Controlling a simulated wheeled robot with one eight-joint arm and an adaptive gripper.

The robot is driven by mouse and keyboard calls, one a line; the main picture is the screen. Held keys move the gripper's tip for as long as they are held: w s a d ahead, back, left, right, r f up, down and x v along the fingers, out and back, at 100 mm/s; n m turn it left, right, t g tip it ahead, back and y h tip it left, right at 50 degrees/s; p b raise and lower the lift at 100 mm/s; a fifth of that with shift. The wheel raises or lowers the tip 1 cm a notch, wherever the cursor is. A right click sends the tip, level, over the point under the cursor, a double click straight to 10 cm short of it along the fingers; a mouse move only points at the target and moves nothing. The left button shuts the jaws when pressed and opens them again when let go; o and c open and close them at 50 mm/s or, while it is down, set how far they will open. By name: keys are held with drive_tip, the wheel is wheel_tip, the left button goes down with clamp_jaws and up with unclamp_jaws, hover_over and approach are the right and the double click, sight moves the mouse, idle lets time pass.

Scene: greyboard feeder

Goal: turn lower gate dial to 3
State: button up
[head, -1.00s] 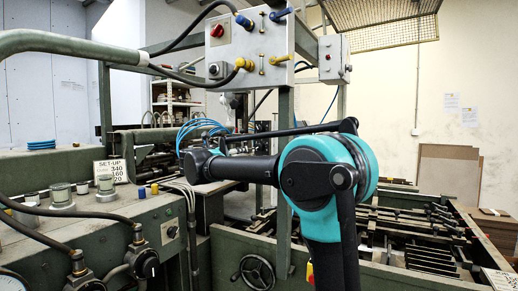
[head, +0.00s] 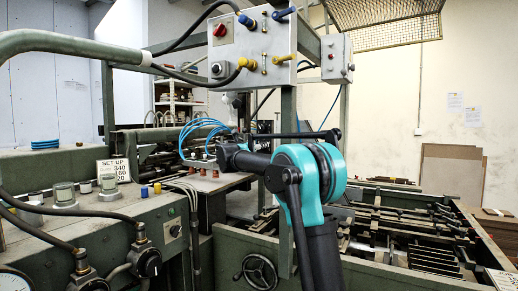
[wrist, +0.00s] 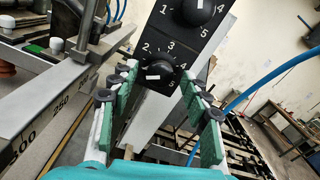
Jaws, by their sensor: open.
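In the wrist view a black plate carries two round black dials with white numerals. The lower gate dial (wrist: 162,78) is at the centre, with a white mark at its left part. The exact numeral that it points to is hard to tell. The upper dial (wrist: 196,10) is above it and partly cut off by the frame edge. My gripper (wrist: 161,74) is open, its green-padded fingers to the left and right of the lower dial in the picture. Contact with the dial cannot be made out. In the head view the dials and my fingertips are hidden or too small to see.
A metal rail with a printed scale (wrist: 45,125) lies left of my gripper, and a blue hose (wrist: 255,85) runs at the right. In the head view a grey control box (head: 255,45) hangs above my arm, and a green machine frame with a handwheel (head: 259,272) stands below.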

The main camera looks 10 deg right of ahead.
drive_tip(key=shift+w+d, duration=0.15)
drive_tip(key=shift+w, duration=0.05)
clamp_jaws()
idle(0.3)
drive_tip(key=shift+m, duration=0.3)
drive_tip(key=m, duration=2.3)
drive_tip(key=shift+s+f, duration=0.1)
idle(0.3)
